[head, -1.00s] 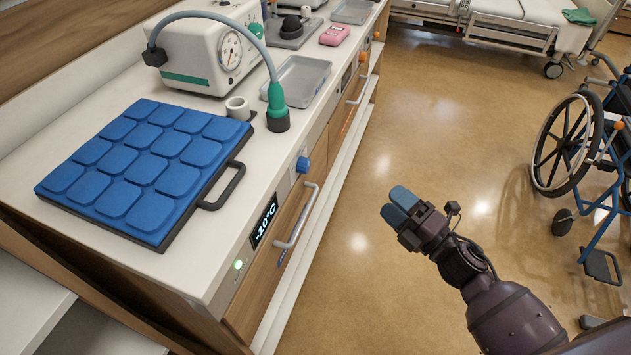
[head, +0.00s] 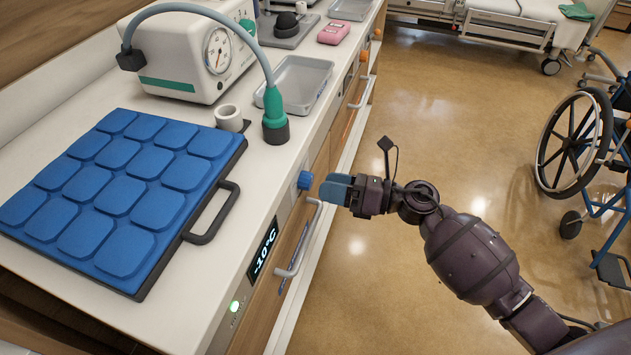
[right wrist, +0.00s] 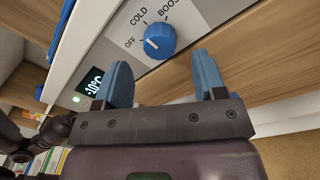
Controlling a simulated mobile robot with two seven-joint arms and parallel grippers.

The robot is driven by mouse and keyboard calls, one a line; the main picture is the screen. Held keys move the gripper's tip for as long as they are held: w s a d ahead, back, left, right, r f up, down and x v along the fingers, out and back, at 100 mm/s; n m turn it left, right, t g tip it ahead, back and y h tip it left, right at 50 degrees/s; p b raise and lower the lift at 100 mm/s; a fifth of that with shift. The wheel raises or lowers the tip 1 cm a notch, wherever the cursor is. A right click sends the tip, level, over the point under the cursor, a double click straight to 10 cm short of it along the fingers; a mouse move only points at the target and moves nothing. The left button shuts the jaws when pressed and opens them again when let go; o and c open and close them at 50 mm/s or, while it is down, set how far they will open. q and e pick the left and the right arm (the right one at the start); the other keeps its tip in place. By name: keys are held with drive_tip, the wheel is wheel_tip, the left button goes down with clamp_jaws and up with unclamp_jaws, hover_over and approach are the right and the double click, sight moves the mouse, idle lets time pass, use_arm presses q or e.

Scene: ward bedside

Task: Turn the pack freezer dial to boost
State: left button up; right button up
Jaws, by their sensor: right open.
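The blue freezer dial (head: 304,181) sits on the front panel of the counter. In the right wrist view the dial (right wrist: 160,41) has the labels OFF, COLD and BOOST around it, with BOOST partly cut off. A white mark shows on the dial's left side, toward OFF. My right gripper (head: 334,189) is just right of the dial in the head view. In the right wrist view its two blue fingers (right wrist: 164,82) are open with nothing between them, and the dial is ahead, apart from them. My left gripper is not in view.
A display (head: 264,250) reads -10°C beside a green light (head: 235,306). A grey drawer handle (head: 302,240) stands out below the dial. A blue padded pack (head: 122,188) with a black handle lies on the counter. The floor on the right is open up to a wheelchair (head: 572,145).

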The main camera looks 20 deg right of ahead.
sight(312, 183)
drive_tip(key=shift+x, duration=1.85)
